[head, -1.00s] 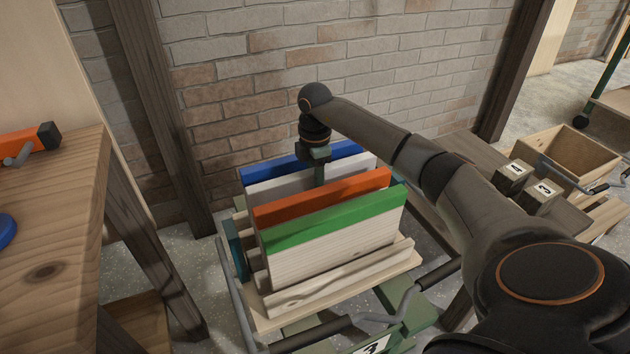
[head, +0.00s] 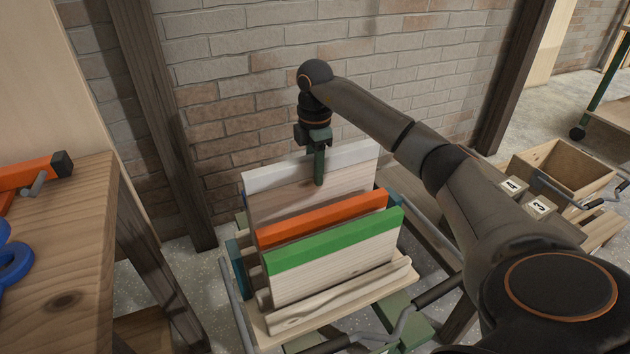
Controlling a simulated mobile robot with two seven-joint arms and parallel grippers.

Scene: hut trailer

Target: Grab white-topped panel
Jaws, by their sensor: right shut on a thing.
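The white-topped panel (head: 350,180) is a wooden board with a white top edge. It stands upright at the back of the rack and rises well above the panels in front. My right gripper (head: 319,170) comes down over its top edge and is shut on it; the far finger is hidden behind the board. In front stand the orange-topped panel (head: 322,219) and the green-topped panel (head: 335,260), both upright in the rack. The blue-topped panel is hidden behind the white one. My left gripper is not in view.
The slotted wooden rack (head: 340,304) sits on a cart with grey rails, close to the brick wall (head: 240,90). A workbench (head: 60,230) with an orange clamp (head: 32,174) is at left. Blocks marked 4 and 3 (head: 540,207) and an open wooden box (head: 565,170) are at right.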

